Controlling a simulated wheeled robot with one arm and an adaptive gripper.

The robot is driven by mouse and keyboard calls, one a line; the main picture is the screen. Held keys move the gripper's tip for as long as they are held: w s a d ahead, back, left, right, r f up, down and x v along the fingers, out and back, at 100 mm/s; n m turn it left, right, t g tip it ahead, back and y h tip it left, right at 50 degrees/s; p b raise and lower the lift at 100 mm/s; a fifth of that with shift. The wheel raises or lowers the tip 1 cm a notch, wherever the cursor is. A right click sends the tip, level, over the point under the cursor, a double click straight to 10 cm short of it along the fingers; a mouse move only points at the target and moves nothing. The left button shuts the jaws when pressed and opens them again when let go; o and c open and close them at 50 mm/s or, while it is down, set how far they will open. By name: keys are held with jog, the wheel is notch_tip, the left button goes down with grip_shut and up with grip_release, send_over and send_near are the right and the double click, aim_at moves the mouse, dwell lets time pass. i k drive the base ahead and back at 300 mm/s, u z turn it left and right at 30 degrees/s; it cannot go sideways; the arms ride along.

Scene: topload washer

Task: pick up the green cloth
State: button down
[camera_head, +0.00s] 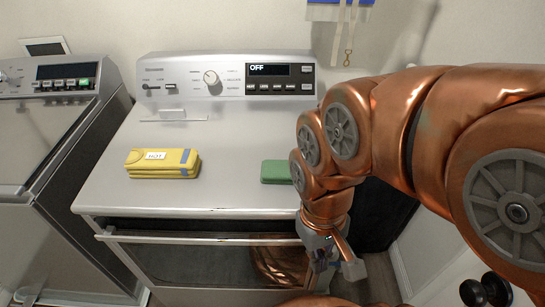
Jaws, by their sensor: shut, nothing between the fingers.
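The green cloth (275,172) lies folded on the white top of the washer (225,195), right of centre. Its right end is hidden behind my copper arm. My gripper (335,272) hangs low in front of the washer's front edge, to the right of the cloth and below the top surface. It is shut and empty, apart from the cloth.
A control panel (228,80) stands at the back. A second appliance (45,130) is at the left. The top between the two cloths is clear. Black knobs (485,292) show at lower right.

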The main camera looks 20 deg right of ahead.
aim_at(272, 171)
jog(key=z, duration=0.5)
jog(key=k, duration=1.3)
jog(key=u, duration=1.45)
jog(key=i, duration=1.15)
jog(key=z, duration=0.5)
jog(key=i, duration=0.4)
jog(key=z, duration=0.5)
